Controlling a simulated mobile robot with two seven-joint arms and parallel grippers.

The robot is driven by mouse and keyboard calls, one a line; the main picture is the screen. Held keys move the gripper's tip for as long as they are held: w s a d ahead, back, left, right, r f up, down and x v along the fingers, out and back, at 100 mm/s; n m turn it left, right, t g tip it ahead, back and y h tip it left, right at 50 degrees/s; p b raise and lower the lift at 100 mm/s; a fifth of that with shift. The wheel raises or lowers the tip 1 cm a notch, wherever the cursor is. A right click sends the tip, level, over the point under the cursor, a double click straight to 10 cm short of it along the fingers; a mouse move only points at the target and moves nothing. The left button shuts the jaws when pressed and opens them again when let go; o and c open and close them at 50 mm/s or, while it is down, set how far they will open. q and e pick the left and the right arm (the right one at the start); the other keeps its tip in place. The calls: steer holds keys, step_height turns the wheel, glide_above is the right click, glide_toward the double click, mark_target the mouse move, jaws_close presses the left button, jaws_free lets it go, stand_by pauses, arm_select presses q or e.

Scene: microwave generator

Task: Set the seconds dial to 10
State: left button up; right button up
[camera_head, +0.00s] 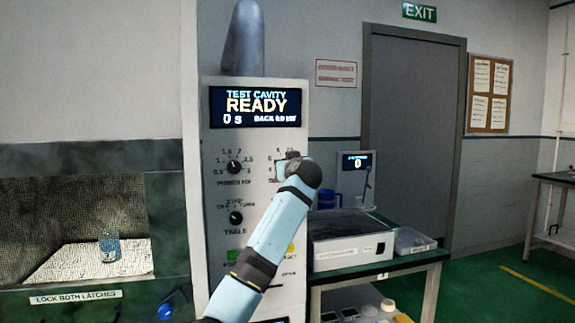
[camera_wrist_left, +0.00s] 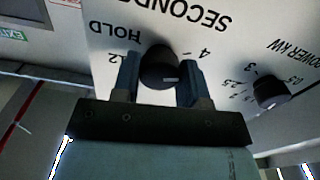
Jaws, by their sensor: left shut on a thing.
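The seconds dial (camera_wrist_left: 160,66) is a round black knob, seen upside down in the left wrist view. My left gripper (camera_wrist_left: 160,82) is shut on it, one finger on each side. A light mark shows on the knob's lower right part. Printed "HOLD", "SECONDS" and a few numbers show around it; others are hidden behind the fingers. In the head view my left arm covers the dial, with the gripper (camera_head: 290,160) against the panel. The panel display (camera_head: 255,106) reads "TEST CAVITY READY" and "0 s". My right gripper is out of view.
The power kW dial (camera_head: 235,168) sits left of my arm and also shows in the wrist view (camera_wrist_left: 270,92). The open cavity (camera_head: 130,190) on the left holds a clear bottle (camera_head: 109,245). A side table (camera_head: 395,258) stands right.

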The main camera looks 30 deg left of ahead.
arm_select(q)
steer(key=m+p, duration=2.6)
steer(key=p, duration=0.3)
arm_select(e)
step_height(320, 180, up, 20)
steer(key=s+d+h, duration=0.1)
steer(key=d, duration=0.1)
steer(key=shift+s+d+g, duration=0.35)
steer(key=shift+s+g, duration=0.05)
arm_select(q)
steer(key=o, duration=0.9)
steer(key=shift+p, duration=0.3)
